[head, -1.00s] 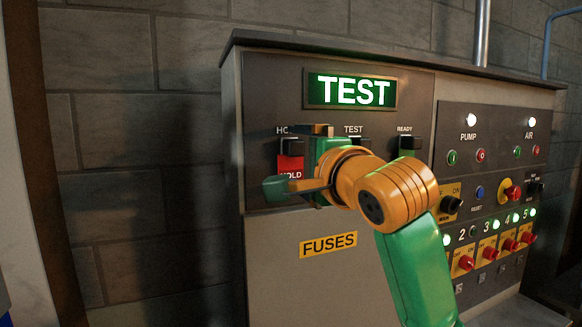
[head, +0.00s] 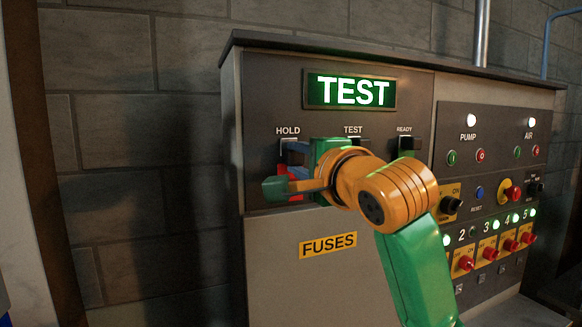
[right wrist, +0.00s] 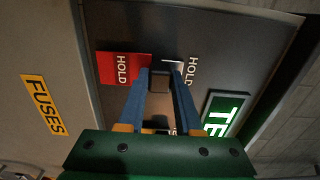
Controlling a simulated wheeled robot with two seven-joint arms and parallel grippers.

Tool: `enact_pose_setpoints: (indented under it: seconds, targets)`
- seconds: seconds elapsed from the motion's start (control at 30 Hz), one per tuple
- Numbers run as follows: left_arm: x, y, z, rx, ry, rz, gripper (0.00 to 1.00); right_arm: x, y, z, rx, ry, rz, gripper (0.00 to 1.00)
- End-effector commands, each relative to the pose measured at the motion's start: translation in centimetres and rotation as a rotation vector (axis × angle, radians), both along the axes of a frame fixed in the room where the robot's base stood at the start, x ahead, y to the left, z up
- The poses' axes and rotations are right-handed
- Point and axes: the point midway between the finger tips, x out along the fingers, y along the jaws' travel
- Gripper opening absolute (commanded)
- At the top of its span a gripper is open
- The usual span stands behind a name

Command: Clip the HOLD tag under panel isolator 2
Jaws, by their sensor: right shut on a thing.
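The red HOLD tag (head: 283,183) is at the left of the upper panel, under the HOLD label, partly hidden by my right gripper. In the right wrist view the red tag (right wrist: 122,68) lies beside the fingertips. My right gripper (right wrist: 160,80) is shut on the tag's dark clip part, close to the panel; in the head view it (head: 288,165) is at the HOLD position. Isolator 2 (head: 464,264), a red knob on a yellow plate, is at the lower right, its lamp dark. A small fitting (head: 459,288) sits below it. My left gripper is out of view.
The lit TEST display (head: 351,91) is above. Isolators 3 (head: 488,252), 4 and 5 have green lamps. Knobs and buttons fill the right panel. The FUSES door (head: 328,245) below is flat.

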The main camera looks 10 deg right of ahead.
Motion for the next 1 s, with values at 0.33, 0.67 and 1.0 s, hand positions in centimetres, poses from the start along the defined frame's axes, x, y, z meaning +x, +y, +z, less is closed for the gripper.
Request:
enact_pose_setpoints:
  seconds: [0.33,0.67,1.0]
  targets:
    - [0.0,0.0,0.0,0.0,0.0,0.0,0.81,0.0,0.0,0.0,0.0,-0.001,0.0,0.0]
    - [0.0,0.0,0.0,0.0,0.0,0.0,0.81,0.0,0.0,0.0,0.0,-0.001,0.0,0.0]
    - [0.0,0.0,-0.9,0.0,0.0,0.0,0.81,-1.2,-0.2,0.0,0.001,-0.003,0.001,0.0]
